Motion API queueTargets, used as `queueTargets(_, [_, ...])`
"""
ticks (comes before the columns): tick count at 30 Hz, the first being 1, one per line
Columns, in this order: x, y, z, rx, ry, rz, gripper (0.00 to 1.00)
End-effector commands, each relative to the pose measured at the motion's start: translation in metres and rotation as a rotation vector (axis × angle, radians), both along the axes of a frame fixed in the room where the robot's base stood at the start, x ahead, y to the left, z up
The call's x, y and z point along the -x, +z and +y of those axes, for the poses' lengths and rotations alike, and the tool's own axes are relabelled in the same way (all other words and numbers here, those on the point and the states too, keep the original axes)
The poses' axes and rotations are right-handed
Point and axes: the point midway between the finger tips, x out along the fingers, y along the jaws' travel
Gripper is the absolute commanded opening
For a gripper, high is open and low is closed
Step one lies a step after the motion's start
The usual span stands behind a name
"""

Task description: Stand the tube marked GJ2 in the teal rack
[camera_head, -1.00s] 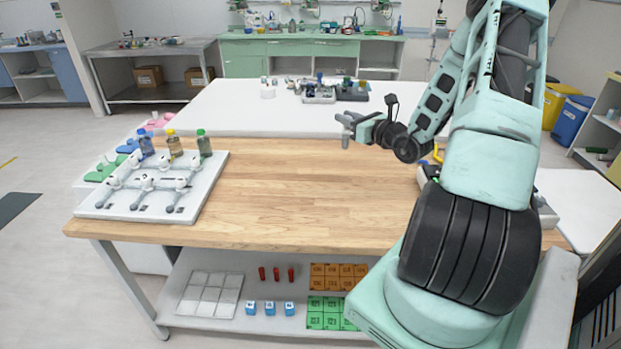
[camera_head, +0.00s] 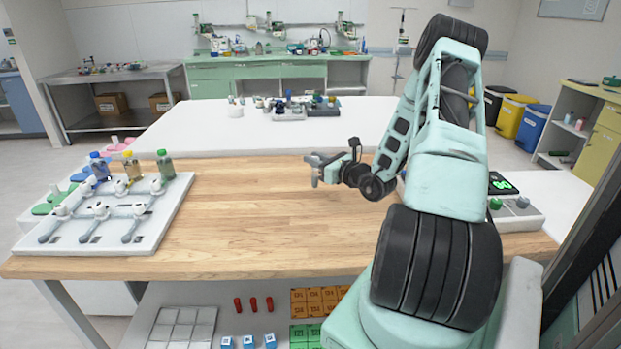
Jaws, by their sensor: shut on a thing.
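My gripper (camera_head: 315,167) is above the wooden worktop (camera_head: 250,225), right of its middle and towards its far side. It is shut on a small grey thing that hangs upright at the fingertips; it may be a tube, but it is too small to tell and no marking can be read. Several small items and racks, a grey one (camera_head: 289,116) and a dark one (camera_head: 323,112), stand on the white table behind. I cannot make out a teal rack or the mark GJ2.
A white board with pipe fittings (camera_head: 150,235) and three capped bottles (camera_head: 131,167) occupy the left of the worktop. A white device with a green display (camera_head: 503,186) is at the right, partly behind my arm. The middle of the worktop is clear. Orange blocks (camera_head: 315,300) lie on the shelf below.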

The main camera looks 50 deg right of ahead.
Motion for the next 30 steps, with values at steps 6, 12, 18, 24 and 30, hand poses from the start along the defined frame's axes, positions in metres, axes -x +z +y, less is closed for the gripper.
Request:
queueTargets(6, [0.000,-0.021,0.000,-0.002,0.001,0.001,0.00])
queueTargets(12, [0.000,-0.046,0.001,-0.001,0.002,0.000,0.00])
queueTargets(18, [0.000,-0.050,0.000,0.001,0.002,-0.001,0.00])
queueTargets(24, [0.000,-0.053,0.000,0.000,0.001,0.000,0.00])
queueTargets(30, [0.000,-0.053,0.000,0.000,0.001,0.000,0.45])
